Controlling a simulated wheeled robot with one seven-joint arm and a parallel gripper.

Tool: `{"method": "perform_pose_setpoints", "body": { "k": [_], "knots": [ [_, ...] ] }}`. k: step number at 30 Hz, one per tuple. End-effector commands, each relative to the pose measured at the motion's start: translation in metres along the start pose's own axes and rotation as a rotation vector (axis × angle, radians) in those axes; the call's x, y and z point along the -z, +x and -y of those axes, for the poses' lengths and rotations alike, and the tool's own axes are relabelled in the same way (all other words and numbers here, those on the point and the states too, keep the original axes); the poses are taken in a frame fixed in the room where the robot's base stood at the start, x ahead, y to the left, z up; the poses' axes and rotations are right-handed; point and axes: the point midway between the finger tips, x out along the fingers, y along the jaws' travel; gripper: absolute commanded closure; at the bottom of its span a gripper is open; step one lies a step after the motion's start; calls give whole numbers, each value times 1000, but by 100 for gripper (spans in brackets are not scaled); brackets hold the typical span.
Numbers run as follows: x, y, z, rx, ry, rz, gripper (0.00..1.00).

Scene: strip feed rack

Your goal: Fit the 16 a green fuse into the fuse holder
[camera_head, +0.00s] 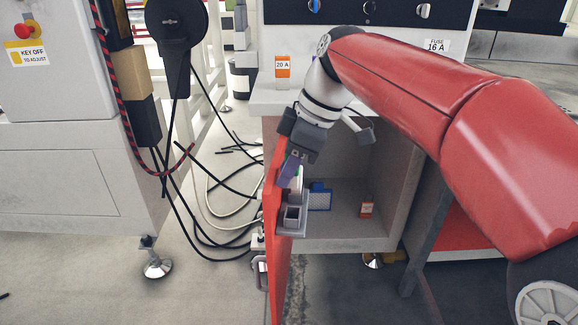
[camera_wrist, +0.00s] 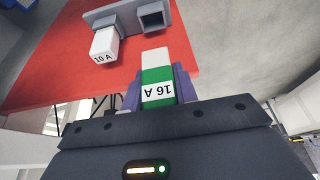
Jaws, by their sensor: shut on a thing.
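My gripper (camera_wrist: 158,92) is shut on the 16 A green fuse (camera_wrist: 157,76), which has a white end and an upside-down "16 A" label in the wrist view. The fuse holder (camera_wrist: 152,16) is a grey square socket, dark and empty inside, on a plate on the red door. The fuse's white end points toward the socket, with a gap between them. In the head view my gripper (camera_head: 291,170) is just above the holder (camera_head: 292,217); the fuse is mostly hidden there.
A white 10 A fuse (camera_wrist: 104,45) sits on the same plate beside the socket. The red door (camera_head: 271,235) stands open by a cabinet compartment holding a blue box (camera_head: 319,198) and a small orange box (camera_head: 366,207). An orange 20 A label (camera_head: 282,67) is above. Cables hang at left.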

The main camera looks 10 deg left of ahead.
Motion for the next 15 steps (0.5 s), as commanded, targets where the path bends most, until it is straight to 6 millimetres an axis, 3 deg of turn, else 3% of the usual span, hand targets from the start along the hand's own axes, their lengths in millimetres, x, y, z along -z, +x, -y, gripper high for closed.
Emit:
{"method": "perform_pose_setpoints", "body": {
  "k": [8,15],
  "knots": [
    [-4,7,0,-1,3,-1,94],
    [-12,26,0,-1,3,-1,94]
  ]
}}
